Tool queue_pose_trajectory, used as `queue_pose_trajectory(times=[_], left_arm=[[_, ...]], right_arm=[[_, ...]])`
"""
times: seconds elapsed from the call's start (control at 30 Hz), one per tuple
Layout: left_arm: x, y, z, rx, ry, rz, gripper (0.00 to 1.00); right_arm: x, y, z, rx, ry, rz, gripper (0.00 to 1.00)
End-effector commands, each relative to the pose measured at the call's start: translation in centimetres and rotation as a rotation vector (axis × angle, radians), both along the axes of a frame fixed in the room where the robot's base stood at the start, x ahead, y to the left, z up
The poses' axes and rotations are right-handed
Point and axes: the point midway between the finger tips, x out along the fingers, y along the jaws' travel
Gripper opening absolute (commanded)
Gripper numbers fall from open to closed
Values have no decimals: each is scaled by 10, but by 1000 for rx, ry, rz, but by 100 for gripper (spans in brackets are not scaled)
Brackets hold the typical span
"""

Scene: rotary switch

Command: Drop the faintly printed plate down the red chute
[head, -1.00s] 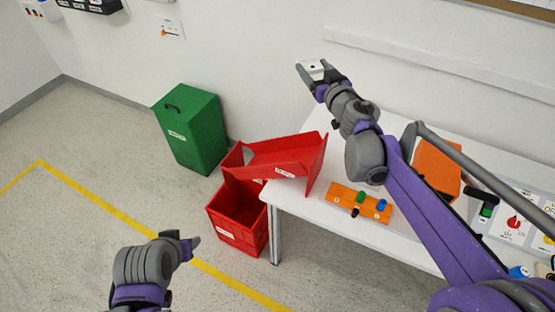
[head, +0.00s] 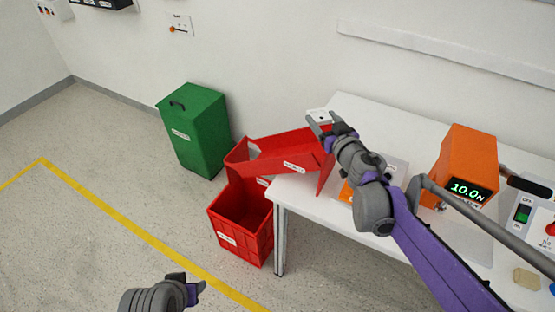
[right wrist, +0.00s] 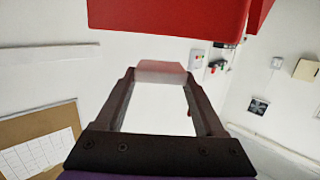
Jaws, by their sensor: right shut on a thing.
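My right gripper (head: 320,122) is shut on a small white plate (head: 318,115), held just above the upper right end of the red chute (head: 275,158). A small dark mark shows on the plate in the head view; its print cannot be read. In the right wrist view the plate (right wrist: 160,72) sits between the fingertips, with the red chute (right wrist: 165,18) across the top. The chute slopes from the table's left end down to a red crate (head: 265,232) on the floor. My left gripper (head: 195,289) is low at the bottom; its jaws cannot be made out.
A white table (head: 290,190) carries an orange box (head: 468,155) reading 10.0N and an orange button panel (head: 345,192), mostly behind my right arm. A green bin (head: 195,135) stands left of the chute. The floor at left is clear, with a yellow line (head: 120,220).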

Motion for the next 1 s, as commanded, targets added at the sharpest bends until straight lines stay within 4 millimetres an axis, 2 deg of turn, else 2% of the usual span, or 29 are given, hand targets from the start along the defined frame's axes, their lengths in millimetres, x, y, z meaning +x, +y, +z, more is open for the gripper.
queue_pose_trajectory(times=[0.03,0.2,0.57,0.6,0.73,1.0], left_arm=[[-1,0,-6,0,2,0,50],[-2,0,-15,0,5,0,50],[-2,0,-17,0,6,0,50],[-2,0,-16,0,6,0,50],[-2,0,-17,0,6,0,50],[-2,0,-17,0,6,0,50]], right_arm=[[0,0,-9,0,1,0,17],[0,0,-27,-1,1,0,17],[0,0,-32,-1,0,0,17],[0,0,-32,-1,0,0,78],[0,0,-32,-1,0,0,100],[-2,0,-32,-1,0,0,100]])
